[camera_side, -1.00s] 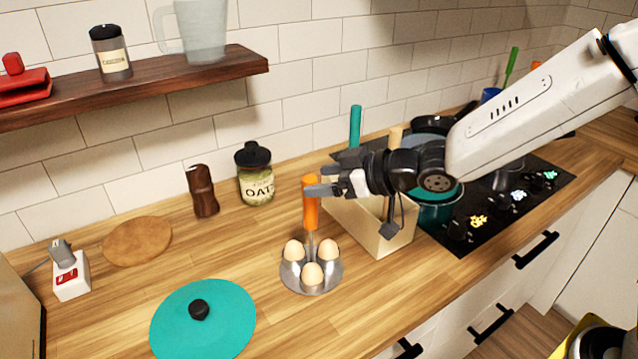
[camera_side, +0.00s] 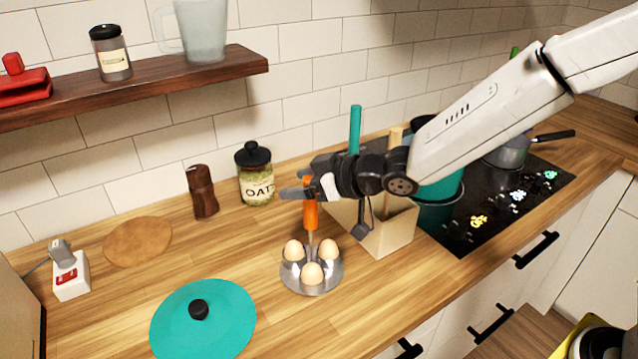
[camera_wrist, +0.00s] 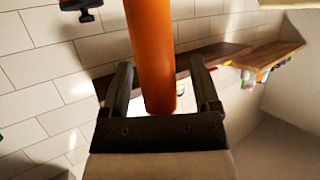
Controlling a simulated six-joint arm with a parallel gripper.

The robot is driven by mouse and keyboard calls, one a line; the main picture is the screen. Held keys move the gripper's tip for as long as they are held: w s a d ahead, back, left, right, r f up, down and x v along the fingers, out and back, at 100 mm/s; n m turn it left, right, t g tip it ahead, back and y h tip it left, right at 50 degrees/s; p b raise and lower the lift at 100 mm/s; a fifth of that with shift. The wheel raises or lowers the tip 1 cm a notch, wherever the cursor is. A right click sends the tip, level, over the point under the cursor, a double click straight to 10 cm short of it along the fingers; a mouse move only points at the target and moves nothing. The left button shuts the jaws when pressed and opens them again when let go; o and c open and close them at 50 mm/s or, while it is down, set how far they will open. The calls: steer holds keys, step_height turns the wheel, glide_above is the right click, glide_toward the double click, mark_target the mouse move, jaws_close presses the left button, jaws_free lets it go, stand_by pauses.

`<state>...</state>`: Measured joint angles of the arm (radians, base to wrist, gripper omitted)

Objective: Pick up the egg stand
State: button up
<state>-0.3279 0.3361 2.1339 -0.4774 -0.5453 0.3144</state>
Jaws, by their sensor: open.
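The egg stand (camera_side: 312,288) is a round metal holder with several eggs and an upright orange handle (camera_side: 310,212). It stands on the wooden counter in front of the beige box. My gripper (camera_side: 294,192) is at the upper part of the handle, its fingers pointing left. In the wrist view my gripper (camera_wrist: 160,92) is open, with the orange handle (camera_wrist: 152,50) between its two fingers and a gap on each side. The top of the handle is partly hidden by the gripper in the side view.
A beige utensil box (camera_side: 392,238) stands just right of the stand. A teal lid (camera_side: 225,318) lies at the front left. An oats jar (camera_side: 256,180) and a brown mill (camera_side: 202,192) stand behind. A teal pot (camera_side: 438,192) is on the stove.

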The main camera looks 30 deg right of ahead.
jaws_close()
steer(key=shift+r, duration=0.1)
stand_by(1.4)
